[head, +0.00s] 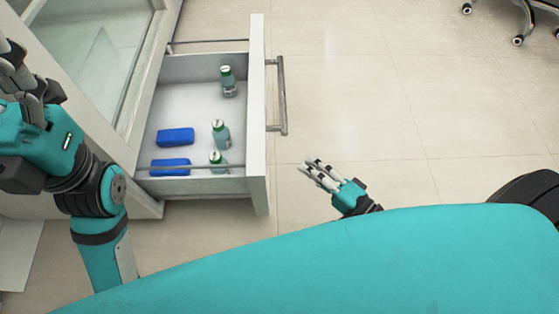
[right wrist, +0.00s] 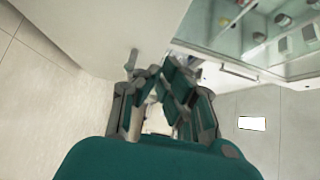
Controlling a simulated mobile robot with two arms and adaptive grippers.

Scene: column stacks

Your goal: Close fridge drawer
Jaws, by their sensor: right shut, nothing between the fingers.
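The white fridge drawer (head: 257,120) is pulled open in the head view, its front panel facing right. A grey bar handle (head: 283,95) is on that panel. Inside lie blue packs (head: 175,137) and several small green-capped bottles (head: 221,133). My right gripper (head: 312,172) is shut and empty, to the right of the drawer front and below the handle, apart from both in the head view. It also shows in the right wrist view (right wrist: 165,95). My left gripper (head: 22,75) is at the left edge, over the fridge side; its finger state is unclear.
The fridge body with a glass door (head: 105,65) stands at the upper left; its glass front (right wrist: 260,35) shows in the right wrist view. Tiled floor (head: 360,80) right of the drawer is clear. A wheeled chair base (head: 518,20) is at the upper right.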

